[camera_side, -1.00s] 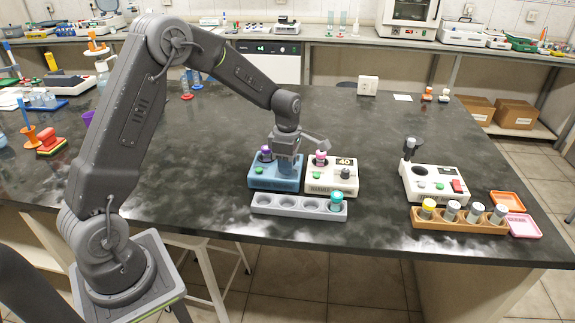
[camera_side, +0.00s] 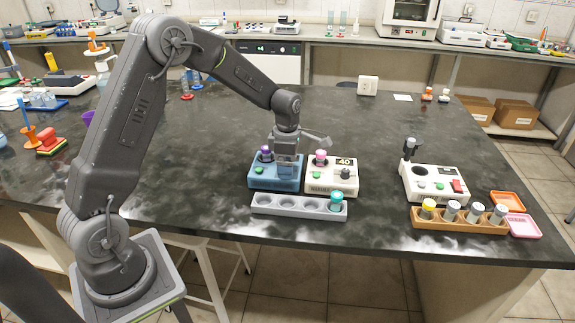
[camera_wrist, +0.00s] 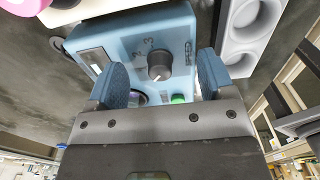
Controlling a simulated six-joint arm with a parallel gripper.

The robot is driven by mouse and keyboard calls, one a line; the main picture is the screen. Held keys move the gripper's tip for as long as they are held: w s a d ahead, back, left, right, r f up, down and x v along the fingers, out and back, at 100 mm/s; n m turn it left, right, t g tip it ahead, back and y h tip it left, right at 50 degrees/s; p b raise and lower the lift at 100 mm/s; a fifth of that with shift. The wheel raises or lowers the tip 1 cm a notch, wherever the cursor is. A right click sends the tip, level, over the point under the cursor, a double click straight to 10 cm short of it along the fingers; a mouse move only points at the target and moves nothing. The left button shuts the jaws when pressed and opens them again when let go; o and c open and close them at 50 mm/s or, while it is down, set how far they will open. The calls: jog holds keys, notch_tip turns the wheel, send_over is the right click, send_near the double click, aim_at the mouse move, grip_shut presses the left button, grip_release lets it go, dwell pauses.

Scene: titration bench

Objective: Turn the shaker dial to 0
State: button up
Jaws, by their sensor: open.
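A blue box (camera_side: 265,180) with a green button and a dial stands near the table's front edge; I take it for the shaker. Where the pointer rests is hard to read. My gripper (camera_side: 286,178) is over the right part of the blue box and hides the dial in the side view. In the wrist view my gripper (camera_wrist: 163,75) is open, one finger on each side of the dial, with gaps between.
A white box (camera_side: 332,177) with a 40 display and dark knob stands close on the right. A grey rack (camera_side: 285,206) with a teal-capped vial (camera_side: 336,201) lies in front. Another white device (camera_side: 430,184) and a brown rack (camera_side: 460,222) are farther right.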

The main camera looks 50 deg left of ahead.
jog(key=shift+o, duration=0.4)
jog(key=m, duration=0.9)
jog(key=shift+m, duration=0.3)
jog(key=m, duration=0.8)
jog(key=shift+c, duration=0.2)
